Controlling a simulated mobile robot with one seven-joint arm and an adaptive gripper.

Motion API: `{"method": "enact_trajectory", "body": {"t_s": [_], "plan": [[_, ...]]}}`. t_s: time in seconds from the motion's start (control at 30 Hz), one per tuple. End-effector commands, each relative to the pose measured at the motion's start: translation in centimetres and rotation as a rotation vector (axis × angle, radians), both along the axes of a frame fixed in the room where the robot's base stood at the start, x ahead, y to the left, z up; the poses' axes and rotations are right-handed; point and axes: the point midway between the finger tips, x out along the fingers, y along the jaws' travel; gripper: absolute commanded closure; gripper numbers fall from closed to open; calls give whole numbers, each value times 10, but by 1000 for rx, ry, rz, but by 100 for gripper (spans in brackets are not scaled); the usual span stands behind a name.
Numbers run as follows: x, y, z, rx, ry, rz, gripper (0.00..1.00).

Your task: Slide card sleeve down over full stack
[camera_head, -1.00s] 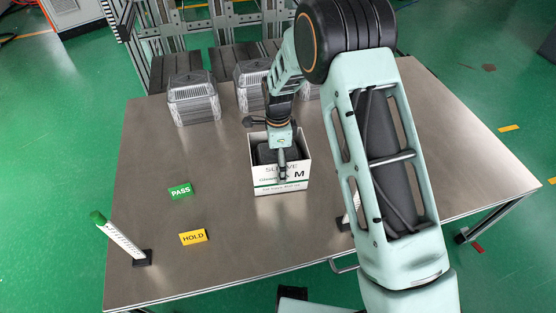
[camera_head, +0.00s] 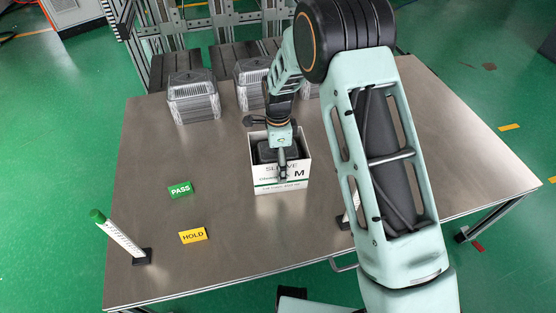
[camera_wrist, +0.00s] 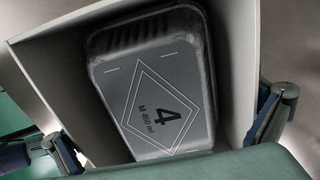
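The white card sleeve (camera_head: 263,183), marked SLEEVE and M, stands upright at the middle of the table in the head view. The tray stack (camera_head: 266,153) is inside it, dark from above. In the wrist view the top foil tray (camera_wrist: 139,70), with a lid marked 4 and M 450 ml, sits between the sleeve walls (camera_wrist: 240,45). My gripper (camera_head: 270,146) is over the sleeve, its fingers on opposite outer walls. They also show in the wrist view (camera_wrist: 168,128), close against the card. The sleeve's lower inside is hidden.
A green PASS marker (camera_head: 180,190) and a yellow HOLD marker (camera_head: 193,236) lie left of the sleeve. A white post with a green cap (camera_head: 118,234) stands near the left edge. Wrapped tray stacks (camera_head: 193,97) stand at the back. The table's front left is mostly clear.

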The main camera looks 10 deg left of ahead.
Motion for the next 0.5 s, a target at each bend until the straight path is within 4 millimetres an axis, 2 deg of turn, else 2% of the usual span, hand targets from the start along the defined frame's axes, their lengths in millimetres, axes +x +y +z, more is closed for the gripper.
{"method": "enact_trajectory", "body": {"t_s": [0.27,0.37,0.5], "plan": [[1,0,7,0,-1,0,0],[1,1,21,1,-4,0,0],[2,1,51,2,-6,0,0]]}}
